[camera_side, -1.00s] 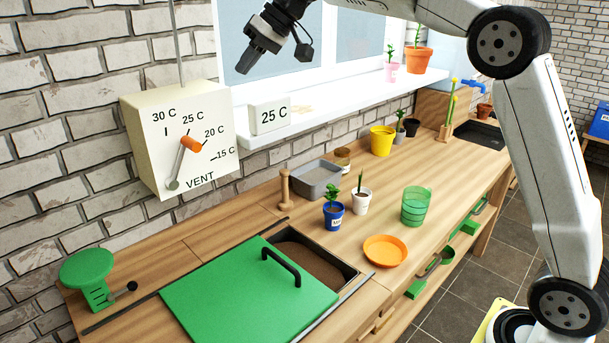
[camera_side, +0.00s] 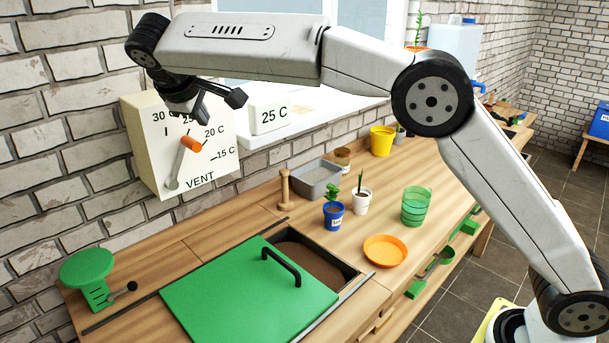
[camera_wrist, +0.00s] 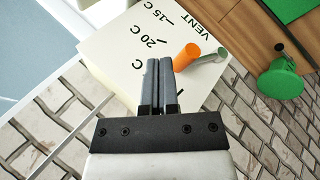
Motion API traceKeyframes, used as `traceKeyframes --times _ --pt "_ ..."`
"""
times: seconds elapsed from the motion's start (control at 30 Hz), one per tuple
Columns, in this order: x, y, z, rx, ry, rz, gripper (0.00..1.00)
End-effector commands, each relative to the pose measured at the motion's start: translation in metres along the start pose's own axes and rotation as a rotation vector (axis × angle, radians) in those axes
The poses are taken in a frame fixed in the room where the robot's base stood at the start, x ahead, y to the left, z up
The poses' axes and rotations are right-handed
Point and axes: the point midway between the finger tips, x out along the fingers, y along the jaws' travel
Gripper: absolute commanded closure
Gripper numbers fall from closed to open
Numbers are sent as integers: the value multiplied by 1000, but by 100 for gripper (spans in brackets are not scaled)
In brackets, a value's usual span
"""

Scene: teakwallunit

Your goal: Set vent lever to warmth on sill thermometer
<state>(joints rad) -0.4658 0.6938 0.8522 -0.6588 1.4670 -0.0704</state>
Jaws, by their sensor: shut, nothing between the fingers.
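The cream vent box (camera_side: 150,143) hangs on the brick wall, marked 30, 25, 20 and 15 C. Its grey lever (camera_side: 179,165) has an orange knob (camera_side: 191,144) and points between the 25 and 20 marks. The sill thermometer (camera_side: 270,116) reads 25 C. My gripper (camera_side: 202,117) is shut and empty, in front of the box's upper part, above the knob and apparently apart from it. It partly hides the 25 C label. In the wrist view, my closed fingers (camera_wrist: 160,62) are beside the orange knob (camera_wrist: 187,57), with a gap between them.
The white sill (camera_side: 320,109) runs right of the box. Below, the bench holds a green lid (camera_side: 240,294) with a black handle, a green round-topped stand (camera_side: 86,267), a grey tray (camera_side: 318,180) and small pots. Space directly below the box is clear.

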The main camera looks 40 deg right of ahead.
Motion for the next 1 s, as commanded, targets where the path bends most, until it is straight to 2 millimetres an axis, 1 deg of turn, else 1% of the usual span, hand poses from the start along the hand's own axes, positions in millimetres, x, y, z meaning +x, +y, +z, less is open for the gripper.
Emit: traceKeyframes --times 0.03,0.23,0.4,0.6,0.8,0.9,0.93,1.0 --pt "-7 -7 -6 -24 3 57 100" --pt "-38 -23 -23 -87 19 304 100" --pt "-73 -39 -38 -118 58 509 100" --pt "-108 -54 -47 -128 104 681 100" --pt "-136 -69 -53 -127 148 804 100" --pt "-150 -77 -55 -125 170 860 100" --pt "-149 -79 -55 -126 172 869 100" --pt "-138 -85 -54 -127 167 865 100"
